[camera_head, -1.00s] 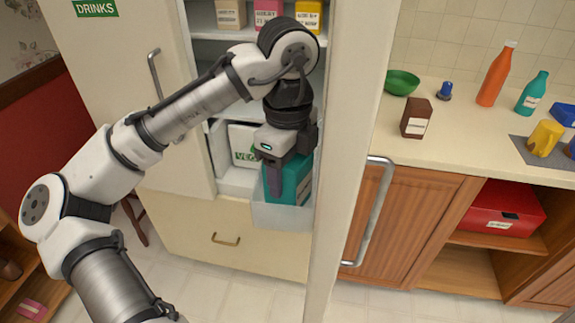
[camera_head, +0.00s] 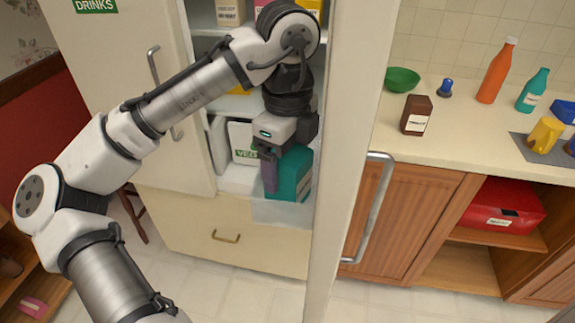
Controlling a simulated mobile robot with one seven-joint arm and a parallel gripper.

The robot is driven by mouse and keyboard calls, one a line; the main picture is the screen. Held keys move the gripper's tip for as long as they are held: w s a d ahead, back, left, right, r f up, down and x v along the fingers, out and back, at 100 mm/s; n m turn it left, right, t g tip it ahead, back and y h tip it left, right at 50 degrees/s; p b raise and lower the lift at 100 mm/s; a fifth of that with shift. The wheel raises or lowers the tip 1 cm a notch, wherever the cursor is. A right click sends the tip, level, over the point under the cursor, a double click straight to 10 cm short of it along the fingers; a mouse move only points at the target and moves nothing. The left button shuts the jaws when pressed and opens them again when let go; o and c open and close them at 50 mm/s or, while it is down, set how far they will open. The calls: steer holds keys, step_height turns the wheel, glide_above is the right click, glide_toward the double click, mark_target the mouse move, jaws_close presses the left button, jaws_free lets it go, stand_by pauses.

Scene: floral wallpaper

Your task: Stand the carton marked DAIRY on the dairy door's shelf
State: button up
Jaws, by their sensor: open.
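A teal carton (camera_head: 294,178) stands upright at the clear-fronted door shelf (camera_head: 282,212), its lower part behind the translucent front. No marking on the carton's visible side can be read, and its top is partly hidden by my gripper. My gripper (camera_head: 283,178) points down at the carton, with one grey finger in front of its left side. The other finger is not clearly visible. The jaws are open, and I cannot tell whether a finger touches the carton.
A box labelled VEG (camera_head: 241,141) sits in the fridge, left of my gripper. The fridge door marked DRINKS (camera_head: 110,60) is at left. A tall white door edge (camera_head: 352,120) stands close at right. The counter (camera_head: 455,137) holds a brown carton (camera_head: 416,115), bottles and a green bowl (camera_head: 402,79).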

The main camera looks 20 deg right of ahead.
step_height(320, 180, up, 11)
steer(key=shift+f, duration=0.2)
steer(key=shift+s, duration=0.1)
stand_by(0.4)
